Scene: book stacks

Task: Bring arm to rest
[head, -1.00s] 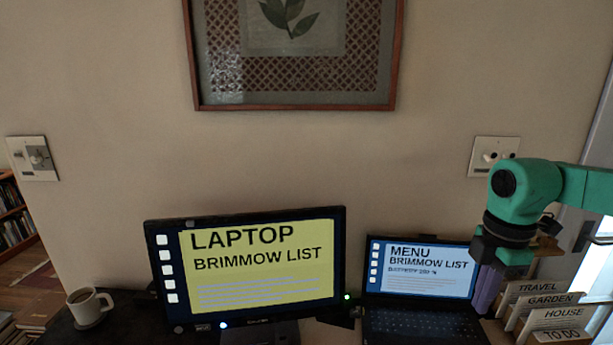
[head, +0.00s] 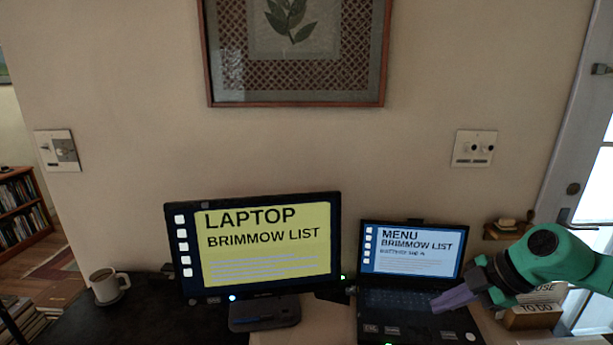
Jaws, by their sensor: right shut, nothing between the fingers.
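My right arm comes in from the right edge of the head view. Its gripper (head: 452,300) is shut, with purple-grey fingers pointing left and nothing held. The fingers show in front of the right part of the open laptop's keyboard (head: 400,301); I cannot tell whether they touch it. The laptop screen (head: 412,250) reads "MENU BRIMMOW LIST". My left gripper is not in view.
A monitor (head: 262,247) stands left of the laptop on the dark desk (head: 135,322). A mug (head: 107,286) is at the left. A framed picture (head: 296,50) hangs above.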

